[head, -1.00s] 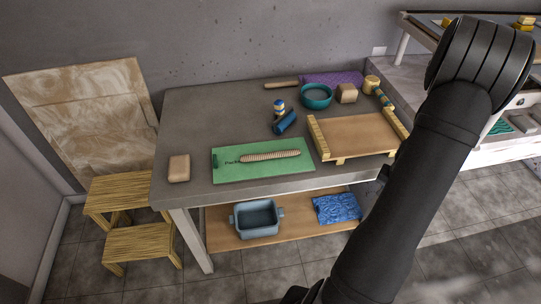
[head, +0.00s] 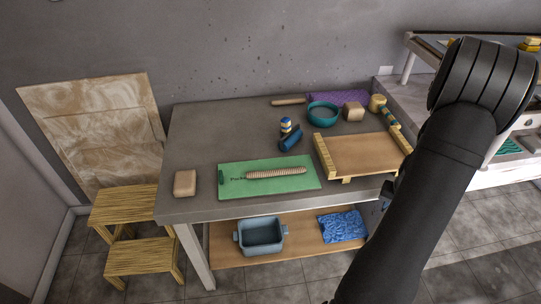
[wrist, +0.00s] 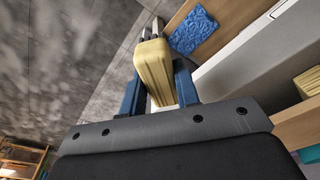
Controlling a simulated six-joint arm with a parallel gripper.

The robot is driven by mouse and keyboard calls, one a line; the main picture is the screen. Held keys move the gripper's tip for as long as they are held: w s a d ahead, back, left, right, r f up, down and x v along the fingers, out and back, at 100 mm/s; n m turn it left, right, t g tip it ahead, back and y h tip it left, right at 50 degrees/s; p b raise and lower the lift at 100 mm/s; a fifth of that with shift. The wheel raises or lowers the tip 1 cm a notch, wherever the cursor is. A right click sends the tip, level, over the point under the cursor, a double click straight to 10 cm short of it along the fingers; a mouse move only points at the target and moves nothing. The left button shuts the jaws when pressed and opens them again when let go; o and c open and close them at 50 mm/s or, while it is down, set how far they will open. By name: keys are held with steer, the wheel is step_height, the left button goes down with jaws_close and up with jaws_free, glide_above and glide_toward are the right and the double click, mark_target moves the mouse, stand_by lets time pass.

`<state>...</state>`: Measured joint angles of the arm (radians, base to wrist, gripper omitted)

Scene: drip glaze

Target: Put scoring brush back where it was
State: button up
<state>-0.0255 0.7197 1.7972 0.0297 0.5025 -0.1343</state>
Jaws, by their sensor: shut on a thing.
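My gripper (wrist: 158,92) is shut on the scoring brush (wrist: 153,70) in the wrist view. The brush has a pale yellow, block-like handle between the two blue fingers, with grey tips at its far end. It is held in the air over the grey floor, beside the table's front edge. In the head view my arm covers most of the gripper and the brush is hidden. A green mat (head: 232,189) with partly covered lettering lies on the table (head: 200,145), and a ribbed tan roll (head: 275,173) rests on it.
A wooden board with raised side strips (head: 365,155) sits right of the mat. A teal bowl (head: 323,115), blue cylinder (head: 291,138) and tan block (head: 185,183) are also on the table. A blue tub (head: 260,236) and blue packet (head: 341,226) lie on the lower shelf.

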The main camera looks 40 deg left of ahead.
steer(key=a+r+n, duration=0.4)
steer(key=a+n, duration=0.2)
steer(key=a, duration=0.1)
steer(key=a+r+n+g, duration=0.1)
steer(key=a+r+n, duration=0.4)
steer(key=a+n, duration=0.1)
steer(key=s+a+r+n+y, duration=0.1)
steer(key=a+r+n, duration=0.3)
steer(key=a, duration=0.5)
steer(key=shift+r+n+g, duration=0.3)
steer(key=shift+r+n, duration=0.05)
steer(key=shift+n, duration=0.75)
steer(key=s+a+m+t, duration=0.15)
steer(key=a+m, duration=0.85)
steer(key=a, duration=2.2)
steer(key=shift+m, duration=0.4)
steer(key=f, duration=0.4)
steer(key=a+f, duration=0.1)
steer(key=shift+s+f, duration=0.2)
steer(key=shift+f, duration=2.45)
steer(key=shift+f, duration=0.1)
